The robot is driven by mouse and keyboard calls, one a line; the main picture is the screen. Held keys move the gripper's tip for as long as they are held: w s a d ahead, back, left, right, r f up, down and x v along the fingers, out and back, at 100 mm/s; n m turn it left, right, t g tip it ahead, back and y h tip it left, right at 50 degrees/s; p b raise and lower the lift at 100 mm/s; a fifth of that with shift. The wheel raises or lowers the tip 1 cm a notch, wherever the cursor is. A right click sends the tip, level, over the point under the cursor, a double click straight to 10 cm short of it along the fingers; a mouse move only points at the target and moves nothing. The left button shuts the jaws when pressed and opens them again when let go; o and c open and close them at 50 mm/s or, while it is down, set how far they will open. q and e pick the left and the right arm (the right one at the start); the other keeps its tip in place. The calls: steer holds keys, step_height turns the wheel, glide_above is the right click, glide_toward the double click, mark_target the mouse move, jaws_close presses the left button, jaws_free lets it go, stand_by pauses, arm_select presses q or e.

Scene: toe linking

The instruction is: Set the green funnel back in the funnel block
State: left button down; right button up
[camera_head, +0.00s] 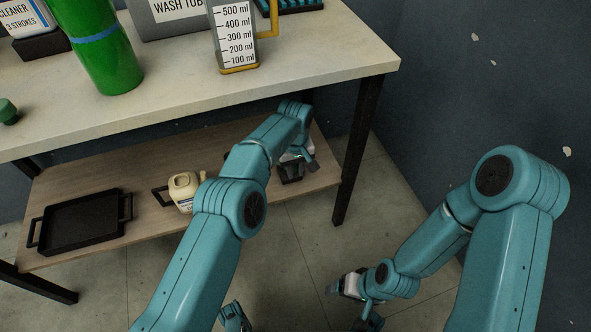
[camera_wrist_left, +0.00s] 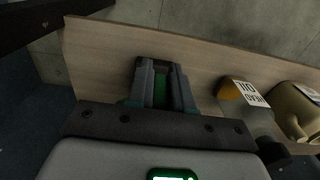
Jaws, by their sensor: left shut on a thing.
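My left gripper (camera_head: 292,168) reaches down over the right end of the lower wooden shelf. In the left wrist view, its fingers (camera_wrist_left: 160,88) are shut on a green thing, which I take to be the green funnel (camera_wrist_left: 160,90). Only a narrow strip of the funnel shows between the fingers. In the head view my wrist and fingers hide the funnel. I cannot make out the funnel block for certain in either view. My right gripper is low over the floor at the lower right, and its jaws cannot be made out.
The lower shelf (camera_head: 95,180) holds a black tray (camera_head: 80,222) and a cream jug (camera_head: 184,190). An orange-topped container (camera_wrist_left: 240,92) stands beside my left gripper. The worktop (camera_head: 170,105) above carries a green cylinder (camera_head: 108,60) and a measuring jug (camera_head: 234,40). A table leg (camera_head: 355,150) stands right of my left arm.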

arm_select(q)
steer(key=shift+w+d, duration=0.1)
steer(key=shift+d, duration=0.05)
arm_select(e)
steer(key=shift+f, duration=0.1)
stand_by(0.3)
arm_select(q)
steer(key=shift+f+b, duration=0.45)
arm_select(e)
steer(key=shift+f, duration=0.35)
arm_select(q)
steer(key=c, duration=0.9)
jaws_free()
steer(key=shift+c, duration=0.2)
